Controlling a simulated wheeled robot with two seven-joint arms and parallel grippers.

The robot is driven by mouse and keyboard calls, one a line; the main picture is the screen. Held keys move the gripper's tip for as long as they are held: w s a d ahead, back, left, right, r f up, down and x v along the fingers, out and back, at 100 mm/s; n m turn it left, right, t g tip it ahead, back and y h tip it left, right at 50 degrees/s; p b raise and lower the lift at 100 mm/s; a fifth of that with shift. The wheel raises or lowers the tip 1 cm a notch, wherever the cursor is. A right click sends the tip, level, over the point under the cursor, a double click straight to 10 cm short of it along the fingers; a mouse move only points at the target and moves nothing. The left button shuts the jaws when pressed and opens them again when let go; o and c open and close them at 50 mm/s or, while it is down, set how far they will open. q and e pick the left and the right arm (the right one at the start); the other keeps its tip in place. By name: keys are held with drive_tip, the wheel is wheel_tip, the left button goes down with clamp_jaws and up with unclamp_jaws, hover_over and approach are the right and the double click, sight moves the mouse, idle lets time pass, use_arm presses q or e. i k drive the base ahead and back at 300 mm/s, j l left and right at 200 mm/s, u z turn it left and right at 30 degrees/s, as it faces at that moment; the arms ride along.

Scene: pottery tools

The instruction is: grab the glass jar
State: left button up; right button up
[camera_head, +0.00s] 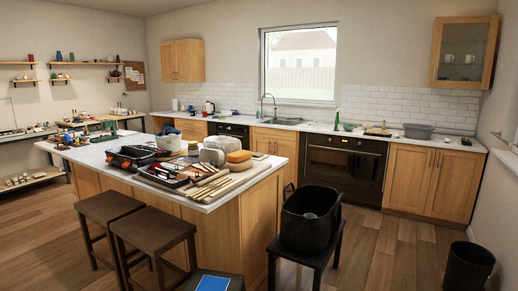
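No glass jar can be made out with certainty. The kitchen island (230,195) stands at centre left, its white top crowded with pottery tools and small containers. A small jar-like item (193,148) stands among them, but it is too small to tell if it is glass. Several small vessels (58,56) sit on the wall shelves at the far left, also too small to tell their material. Neither of my grippers is in view.
Two dark stools (155,232) stand against the island's near side. A black bin-like container (310,215) rests on a dark stool right of the island. A black bucket (468,266) stands at bottom right. Wooden floor (395,245) is open between them. Cabinets and an oven (343,170) line the back wall.

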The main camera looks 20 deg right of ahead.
sight(193, 151)
drive_tip(key=z, duration=0.25)
drive_tip(key=u, duration=0.5)
drive_tip(key=i+j+u, duration=0.2)
drive_tip(key=i+u, duration=0.25)
drive_tip(key=i+j+u, duration=0.1)
drive_tip(key=i+u, duration=0.35)
drive_tip(key=i, duration=1.2)
drive_tip(key=i+z, duration=0.1)
drive_tip(key=i, duration=1.1)
drive_tip(key=i+j, duration=0.15)
drive_tip(key=i, duration=1)
drive_tip(key=i+z, duration=0.1)
drive_tip(key=z, duration=0.8)
drive_tip(key=i+j+z, duration=0.1)
drive_tip(key=z, duration=0.35)
drive_tip(key=i+j+z, duration=0.1)
drive_tip(key=z, duration=0.35)
